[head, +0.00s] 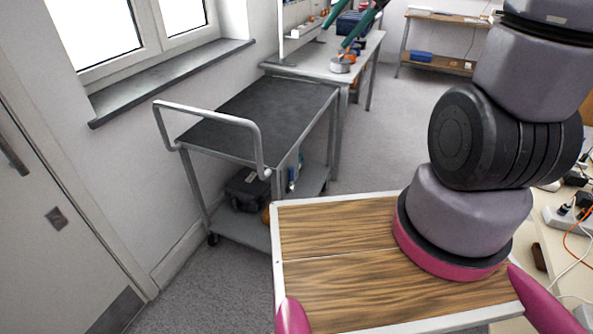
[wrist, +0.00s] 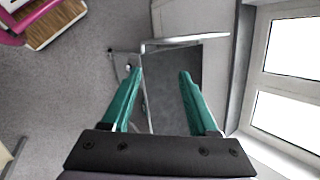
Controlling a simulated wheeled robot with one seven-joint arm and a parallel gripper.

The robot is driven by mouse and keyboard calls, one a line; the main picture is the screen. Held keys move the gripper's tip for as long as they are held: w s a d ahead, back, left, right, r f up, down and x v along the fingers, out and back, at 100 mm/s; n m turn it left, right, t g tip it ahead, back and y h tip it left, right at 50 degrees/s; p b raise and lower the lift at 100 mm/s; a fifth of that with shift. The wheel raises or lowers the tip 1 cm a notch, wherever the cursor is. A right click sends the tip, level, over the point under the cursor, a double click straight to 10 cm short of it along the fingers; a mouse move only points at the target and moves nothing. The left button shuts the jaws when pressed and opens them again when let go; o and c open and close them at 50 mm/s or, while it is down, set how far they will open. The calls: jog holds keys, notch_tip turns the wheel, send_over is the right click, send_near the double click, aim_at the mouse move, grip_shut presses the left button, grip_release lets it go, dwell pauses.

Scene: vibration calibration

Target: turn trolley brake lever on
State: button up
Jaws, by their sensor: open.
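The trolley (head: 262,108) has a grey tube frame, a dark top and a lower shelf. It stands by the window wall, its raised handle (head: 205,111) at the near end. A dark caster (head: 213,239) shows low at its near left leg. I cannot make out the brake lever clearly in either view. My gripper (head: 338,34), with green fingers, is high at the top of the head view. In the wrist view my gripper (wrist: 160,72) is open and empty; the trolley's dark top (wrist: 185,75) shows beyond and between the fingers, apart from them.
A black case (head: 247,188) sits on the trolley's lower shelf. A workbench (head: 310,65) with tools stands behind the trolley. The window sill (head: 170,80) juts from the left wall, near a door (head: 50,220). A cluttered table (head: 565,240) is at right. Carpet is clear right of the trolley.

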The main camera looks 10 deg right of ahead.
jog(key=w+a+f+m+g+y, duration=0.1)
jog(key=w+a+f+m+y, duration=0.2)
jog(key=w+f, duration=0.7)
jog(key=m+t+y, duration=0.2)
jog(key=m+t, duration=0.4)
jog(key=m, duration=0.7)
send_over(291, 180)
jog(key=s+d, duration=0.5)
jog(key=d, duration=0.6)
notch_tip(291, 180, down, 42)
jog(key=x, duration=1.1)
grip_shut()
jog(key=shift+d, duration=0.1)
